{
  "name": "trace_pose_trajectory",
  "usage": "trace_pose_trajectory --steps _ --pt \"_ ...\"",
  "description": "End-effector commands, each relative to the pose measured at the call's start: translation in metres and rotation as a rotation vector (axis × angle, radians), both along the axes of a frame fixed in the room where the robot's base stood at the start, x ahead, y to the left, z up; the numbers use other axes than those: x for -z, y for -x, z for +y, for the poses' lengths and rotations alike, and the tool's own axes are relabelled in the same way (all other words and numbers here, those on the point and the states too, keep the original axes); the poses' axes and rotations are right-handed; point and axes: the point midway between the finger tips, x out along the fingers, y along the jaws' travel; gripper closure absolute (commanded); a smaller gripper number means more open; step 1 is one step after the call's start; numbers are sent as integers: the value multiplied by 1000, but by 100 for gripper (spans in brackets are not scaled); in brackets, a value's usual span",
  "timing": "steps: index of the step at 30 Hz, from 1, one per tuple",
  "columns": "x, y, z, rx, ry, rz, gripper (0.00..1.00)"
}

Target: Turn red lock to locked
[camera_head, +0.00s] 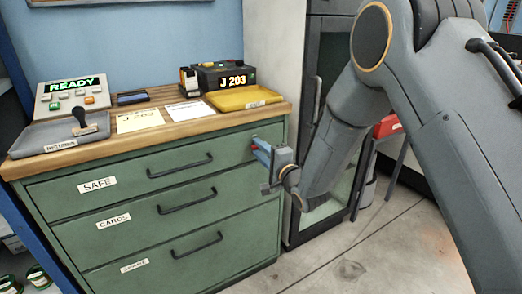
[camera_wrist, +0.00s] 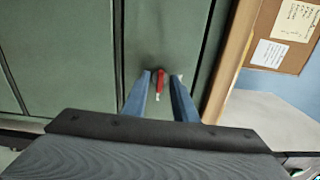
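The red lock (camera_wrist: 160,80) shows in the wrist view as a small red lever on the green cabinet front, close to the wooden worktop edge. Its dark round base is partly hidden behind the lever. My gripper (camera_wrist: 161,82) has two blue fingers, one on each side of the lever, with a gap visible on both sides. In the head view my gripper (camera_head: 258,149) is at the upper right of the cabinet (camera_head: 235,155), beside the top drawer marked SAFE (camera_head: 98,184). The lock is hard to make out there.
Drawer handles (camera_head: 180,166) stick out from the cabinet. A dark-framed glass door cabinet (camera_head: 318,185) stands right.

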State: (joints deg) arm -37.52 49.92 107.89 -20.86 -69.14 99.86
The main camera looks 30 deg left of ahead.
Motion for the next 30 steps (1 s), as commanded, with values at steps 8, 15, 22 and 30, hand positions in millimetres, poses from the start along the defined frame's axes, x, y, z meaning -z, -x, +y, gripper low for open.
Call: trace_pose_trajectory --steps 8,15,22,30 --pt "0 0 -1 0 1 -1 73" --pt "0 13 -21 1 3 2 73" --pt "0 32 -52 2 2 1 73" --pt "0 42 -66 0 0 0 73"
